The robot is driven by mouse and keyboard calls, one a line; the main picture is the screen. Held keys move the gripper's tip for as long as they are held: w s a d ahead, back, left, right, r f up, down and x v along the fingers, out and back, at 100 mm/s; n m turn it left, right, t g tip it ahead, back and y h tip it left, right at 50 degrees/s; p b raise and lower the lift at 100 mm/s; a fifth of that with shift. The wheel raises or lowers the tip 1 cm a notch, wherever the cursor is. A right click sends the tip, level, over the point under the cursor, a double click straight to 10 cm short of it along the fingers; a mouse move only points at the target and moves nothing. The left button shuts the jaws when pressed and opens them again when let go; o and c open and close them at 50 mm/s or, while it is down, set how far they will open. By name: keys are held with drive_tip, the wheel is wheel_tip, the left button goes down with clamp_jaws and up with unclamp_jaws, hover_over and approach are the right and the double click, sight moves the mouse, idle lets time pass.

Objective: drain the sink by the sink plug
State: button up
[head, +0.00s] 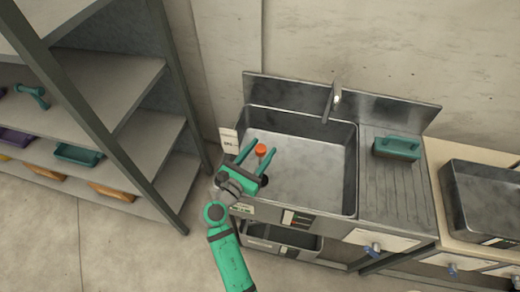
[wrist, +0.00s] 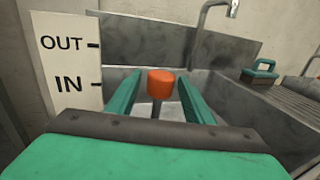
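The sink plug (head: 261,150) shows as an orange knob inside the left part of the steel sink (head: 310,180). In the wrist view the orange knob (wrist: 161,84) sits on a thin grey stem. My gripper (head: 262,154) is open, reaching over the sink's left front corner. Its two green fingers (wrist: 157,92) stand on either side of the knob in the wrist view, with gaps on both sides. I cannot tell whether the knob is fully between the fingertips or a little beyond them. The stem's lower end is hidden.
A white sign (wrist: 67,62) reading OUT and IN stands left of the sink. A tap (head: 333,100) rises at the sink's back. A green-handled block (head: 397,147) rests on the drainboard (head: 395,190). A shelf rack (head: 120,100) stands left; a metal tray (head: 485,200) lies right.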

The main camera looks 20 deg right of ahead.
drive_tip(key=v, duration=1)
drive_tip(key=shift+s+a, duration=0.25)
drive_tip(key=shift+a, duration=0.05)
